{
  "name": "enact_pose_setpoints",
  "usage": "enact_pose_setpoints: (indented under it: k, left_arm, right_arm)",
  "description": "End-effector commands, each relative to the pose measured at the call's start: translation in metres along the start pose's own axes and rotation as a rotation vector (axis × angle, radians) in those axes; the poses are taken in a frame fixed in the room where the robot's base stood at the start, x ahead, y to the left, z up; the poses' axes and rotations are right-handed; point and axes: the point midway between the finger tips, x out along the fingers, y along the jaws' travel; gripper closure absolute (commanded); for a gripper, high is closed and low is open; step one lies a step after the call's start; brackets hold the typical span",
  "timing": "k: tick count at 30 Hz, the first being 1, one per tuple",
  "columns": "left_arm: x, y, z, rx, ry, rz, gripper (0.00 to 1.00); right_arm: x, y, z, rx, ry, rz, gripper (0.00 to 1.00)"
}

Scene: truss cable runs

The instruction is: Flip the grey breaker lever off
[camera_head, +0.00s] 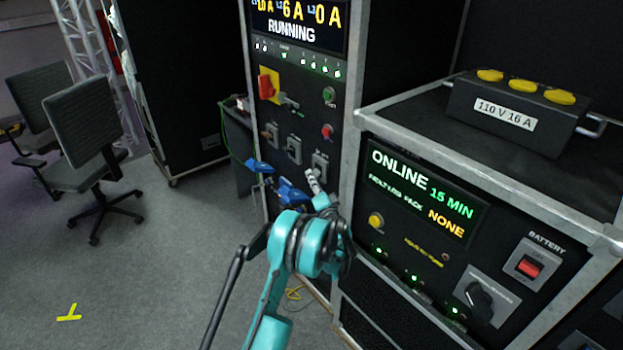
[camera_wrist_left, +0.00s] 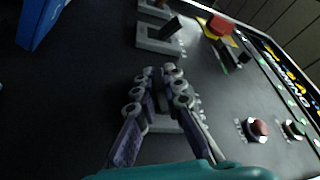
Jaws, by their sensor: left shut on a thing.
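The breaker panel is the black front of the tall rack with several grey-framed breakers. My left gripper (camera_head: 316,183) is at the lowest right breaker (camera_head: 320,161). In the left wrist view my left gripper (camera_wrist_left: 160,76) has its fingers close together over that breaker's grey frame (camera_wrist_left: 165,124). It is shut on the grey breaker lever, which the fingers hide, so I cannot tell its position. A neighbouring breaker (camera_head: 294,148) with a dark lever stands free; it also shows in the left wrist view (camera_wrist_left: 158,42). My right gripper is in neither view.
A red rotary switch on a yellow plate (camera_head: 268,84) and round buttons sit higher on the panel. Blue connectors (camera_head: 260,166) stick out left of the gripper. A battery case (camera_head: 480,245) stands close on the right. Open floor (camera_head: 150,270) and chairs (camera_head: 85,150) are at left.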

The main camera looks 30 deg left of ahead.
Motion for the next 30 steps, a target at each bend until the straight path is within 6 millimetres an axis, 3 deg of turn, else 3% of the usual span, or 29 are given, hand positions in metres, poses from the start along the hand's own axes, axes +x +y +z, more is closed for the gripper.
enact_pose_setpoints:
  k: [2,3,5,17,30]
  left_arm:
    - [-0.001,0.001,0.000,-0.002,0.001,0.002,1.00]
    - [-0.001,0.001,0.000,-0.001,0.001,0.002,0.85]
    - [-0.001,0.001,0.000,-0.001,0.001,0.002,0.70]
    - [-0.004,0.001,-0.001,0.000,0.002,0.002,0.69]
    - [-0.068,0.002,-0.002,-0.001,0.005,0.004,0.69]
  right_arm:
    - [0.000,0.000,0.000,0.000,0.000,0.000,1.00]
    - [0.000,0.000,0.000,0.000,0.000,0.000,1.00]
    - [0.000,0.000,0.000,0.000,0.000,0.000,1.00]
    - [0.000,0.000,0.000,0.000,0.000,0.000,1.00]
    - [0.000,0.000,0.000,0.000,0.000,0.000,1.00]
